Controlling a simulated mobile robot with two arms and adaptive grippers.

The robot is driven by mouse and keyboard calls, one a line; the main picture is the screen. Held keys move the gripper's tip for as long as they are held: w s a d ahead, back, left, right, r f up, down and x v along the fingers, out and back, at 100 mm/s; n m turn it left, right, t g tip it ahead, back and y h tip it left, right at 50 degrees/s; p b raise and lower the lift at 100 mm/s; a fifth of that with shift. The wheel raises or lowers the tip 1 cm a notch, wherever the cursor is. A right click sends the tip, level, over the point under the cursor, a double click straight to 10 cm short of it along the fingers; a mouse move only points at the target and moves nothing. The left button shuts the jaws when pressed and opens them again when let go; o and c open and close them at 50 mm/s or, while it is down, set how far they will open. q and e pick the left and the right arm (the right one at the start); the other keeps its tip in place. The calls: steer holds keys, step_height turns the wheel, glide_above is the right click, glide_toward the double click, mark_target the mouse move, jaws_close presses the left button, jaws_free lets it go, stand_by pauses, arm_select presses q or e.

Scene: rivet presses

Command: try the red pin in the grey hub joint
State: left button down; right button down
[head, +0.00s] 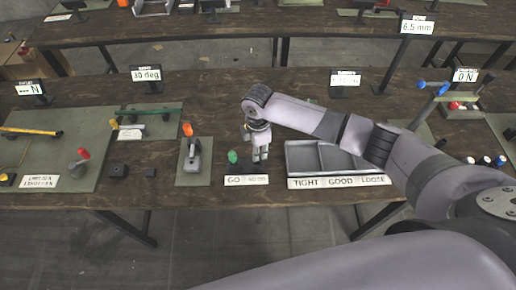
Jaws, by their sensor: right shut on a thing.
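My right gripper (260,158) reaches in from the right and points down at the middle of the near bench, just behind the GO / NO-GO label. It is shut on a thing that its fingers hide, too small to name. Just left of it stands a small green piece (232,157). A small grey part with a red end (80,161) is on the green mat at the left; I cannot tell whether this is the red pin and the grey hub joint. No other part is clearly either one. My left gripper is not in view.
A grey compartment tray (288,158) stands behind the TIGHT, GOOD, LOOSE label (340,182), right of the gripper. A grey press with an orange top (190,150) stands to the left. Several small capped cylinders (485,160) are at the right. Sign posts line the bench's back.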

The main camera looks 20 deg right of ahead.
steer(key=shift+f+b, duration=1.05)
steer(key=shift+f, duration=0.85)
steer(key=c, duration=1.3)
jaws_free()
steer(key=shift+c, duration=0.2)
steer(key=shift+r, duration=0.15)
step_height(320, 180, up, 12)
steer(key=shift+f, duration=0.1)
